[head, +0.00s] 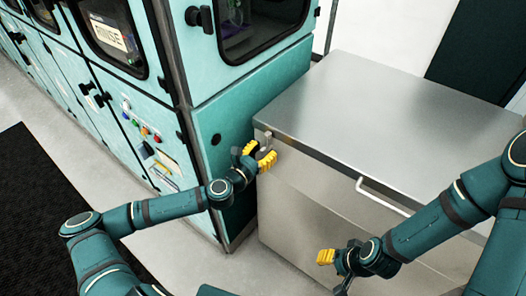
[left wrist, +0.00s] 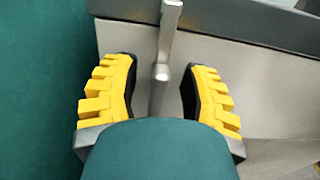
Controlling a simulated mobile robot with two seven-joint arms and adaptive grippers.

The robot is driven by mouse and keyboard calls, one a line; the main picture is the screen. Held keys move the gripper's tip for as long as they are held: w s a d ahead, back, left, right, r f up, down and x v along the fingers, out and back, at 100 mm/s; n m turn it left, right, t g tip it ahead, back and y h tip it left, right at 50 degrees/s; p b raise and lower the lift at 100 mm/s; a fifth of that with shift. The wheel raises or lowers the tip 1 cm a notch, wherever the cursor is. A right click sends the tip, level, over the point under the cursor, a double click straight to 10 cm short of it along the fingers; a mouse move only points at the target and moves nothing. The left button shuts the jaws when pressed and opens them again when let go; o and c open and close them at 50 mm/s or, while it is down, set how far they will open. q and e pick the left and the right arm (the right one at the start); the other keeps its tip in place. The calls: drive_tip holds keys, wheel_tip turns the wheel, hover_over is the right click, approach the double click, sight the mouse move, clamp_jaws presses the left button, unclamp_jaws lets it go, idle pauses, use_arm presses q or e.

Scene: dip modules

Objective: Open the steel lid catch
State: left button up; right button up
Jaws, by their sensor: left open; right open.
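The steel lid catch (head: 268,138) sits at the front left corner of a steel chest, just under the lid edge. In the left wrist view the catch (left wrist: 162,72) is a grey upright lever between my yellow fingers. My left gripper (head: 259,157) is open around the catch, with a gap on each side. The steel lid (head: 390,105) lies flat on the chest and is closed. My right gripper (head: 334,268) is open, low in front of the chest and apart from it; only part of its fingers shows.
A teal machine (head: 225,110) with windows and coloured buttons stands close against the left of the chest. A white bar handle (head: 383,197) runs along the chest's front. A black mat (head: 40,200) lies on the grey floor at left.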

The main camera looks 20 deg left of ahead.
use_arm(q)
clamp_jaws()
idle(0.5)
drive_tip(key=m, duration=0.2)
drive_tip(key=m+b, duration=0.1)
drive_tip(key=m, duration=0.1)
drive_tip(key=shift+s+d, duration=0.1)
drive_tip(key=shift+d, duration=0.1)
drive_tip(key=m, duration=0.3)
drive_tip(key=shift+d+f+m+b, duration=0.1)
drive_tip(key=shift+d+m+b, duration=0.05)
drive_tip(key=shift+m+b, duration=0.2)
drive_tip(key=m, duration=0.3)
drive_tip(key=m+b, duration=0.1)
drive_tip(key=m, duration=0.2)
drive_tip(key=shift+s+d+f, duration=0.1)
drive_tip(key=shift+d+f, duration=0.05)
drive_tip(key=shift+f, duration=0.05)
drive_tip(key=shift+m, duration=0.25)
